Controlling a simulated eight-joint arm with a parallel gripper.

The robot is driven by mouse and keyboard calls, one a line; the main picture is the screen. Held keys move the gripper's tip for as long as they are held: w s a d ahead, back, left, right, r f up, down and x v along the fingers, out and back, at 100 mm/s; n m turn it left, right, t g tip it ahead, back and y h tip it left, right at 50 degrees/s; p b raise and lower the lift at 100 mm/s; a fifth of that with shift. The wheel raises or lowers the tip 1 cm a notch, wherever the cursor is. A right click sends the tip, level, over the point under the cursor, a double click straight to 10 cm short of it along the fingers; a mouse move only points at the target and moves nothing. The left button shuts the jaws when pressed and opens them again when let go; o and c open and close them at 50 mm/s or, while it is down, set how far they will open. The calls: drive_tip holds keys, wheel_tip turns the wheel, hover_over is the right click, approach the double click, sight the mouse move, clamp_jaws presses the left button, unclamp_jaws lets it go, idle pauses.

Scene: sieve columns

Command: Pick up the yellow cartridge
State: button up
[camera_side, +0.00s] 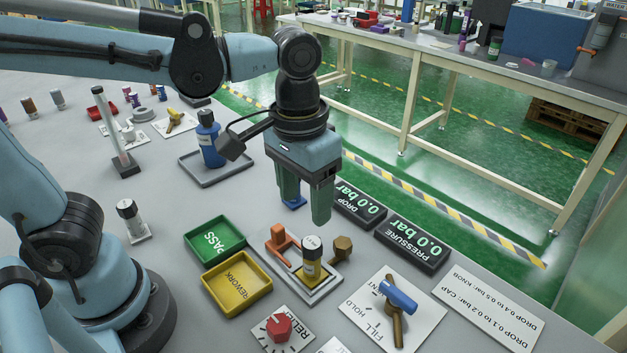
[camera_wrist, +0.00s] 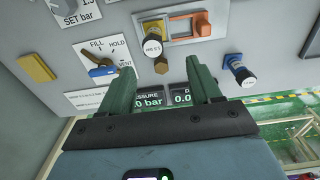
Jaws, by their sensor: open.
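The yellow cartridge (camera_side: 311,268) stands upright in a pale fixture, with a dark cap and a white label on top. In the wrist view the cartridge (camera_wrist: 153,34) shows mostly its dark cap and label, above the gap between my fingers. My gripper (camera_side: 305,207) points down, open and empty, above and behind the cartridge in the side view, apart from it. In the wrist view my gripper's fingers (camera_wrist: 165,72) are spread, with nothing between them.
An orange clamp (camera_side: 283,242) and a brown knob (camera_side: 342,248) flank the cartridge. A blue-bodied item (camera_wrist: 237,68) stands near my right finger in the wrist view. Green (camera_side: 191,240) and yellow (camera_side: 217,298) trays, two displays (camera_side: 411,243) and a blue-handled valve (camera_side: 398,296) surround the fixture.

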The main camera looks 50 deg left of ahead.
sight(312, 242)
drive_tip(key=shift+s+d, duration=0.1)
drive_tip(key=shift+d, duration=0.2)
drive_tip(key=shift+f, duration=3.4)
drive_tip(key=f, duration=0.4)
drive_tip(key=shift+w+d, duration=0.25)
drive_tip(key=shift+d, duration=0.1)
drive_tip(key=shift+f, duration=0.6)
